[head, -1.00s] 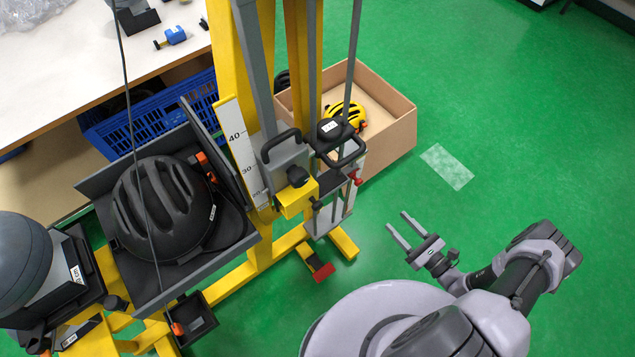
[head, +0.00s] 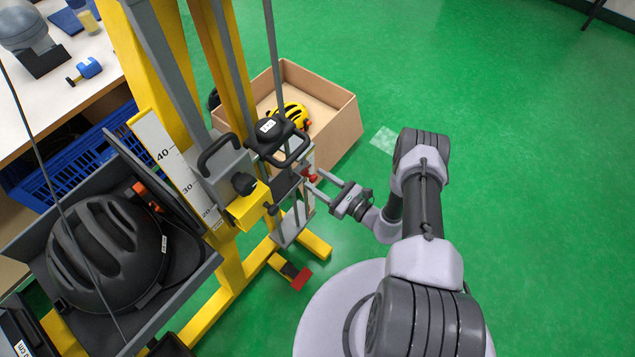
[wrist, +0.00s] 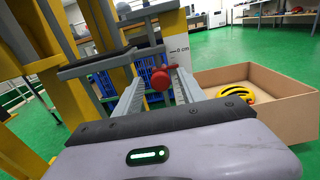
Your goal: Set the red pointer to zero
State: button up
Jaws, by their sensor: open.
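The red pointer shows as a small red knob (head: 311,175) on the right side of the yellow drop tower. In the wrist view the red knob (wrist: 160,79) is between my two fingers, with the "0 cm" mark (wrist: 181,50) of a white scale above it and to the right. My gripper (head: 314,181) is open, with its fingers reaching left to the knob. In the wrist view my gripper (wrist: 159,85) has one finger on each side of the knob. I cannot tell whether either finger touches it. The pointer's tip is not clearly visible.
A carriage with a black handle (head: 219,155) and a yellow block (head: 249,207) sits beside the knob. A tall white scale (head: 170,163) runs up the tower. A cardboard box (head: 340,135) holds a yellow helmet (head: 292,113). A black helmet (head: 104,254) lies left. Green floor is free at right.

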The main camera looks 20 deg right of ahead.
jog(key=shift+w+a, duration=0.1)
jog(key=shift+w, duration=0.05)
grip_shut()
dwell(1.4)
